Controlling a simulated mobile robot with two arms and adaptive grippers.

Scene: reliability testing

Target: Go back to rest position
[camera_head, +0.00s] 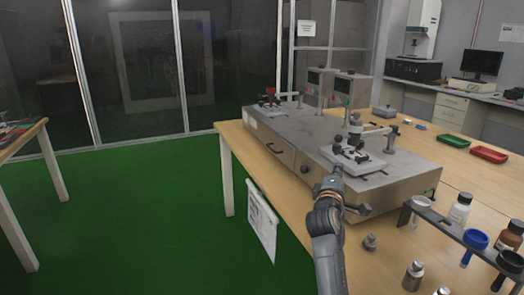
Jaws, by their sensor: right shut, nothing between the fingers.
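My right gripper (337,172) is shut and empty. It is at the front edge of the grey test machine (385,188), close to the nearer clamp fixture (352,158) on its top. I cannot tell whether the fingertips touch the fixture. My right arm comes up from the bottom of the view, over the front edge of the wooden table (290,203). My left gripper is not in view.
A rack (450,228) with bottles and funnels stands at the right, near small metal weights (413,276). Green (453,140) and red (489,153) trays lie farther back. Green floor (130,220) is open at the left, beside another table (22,135).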

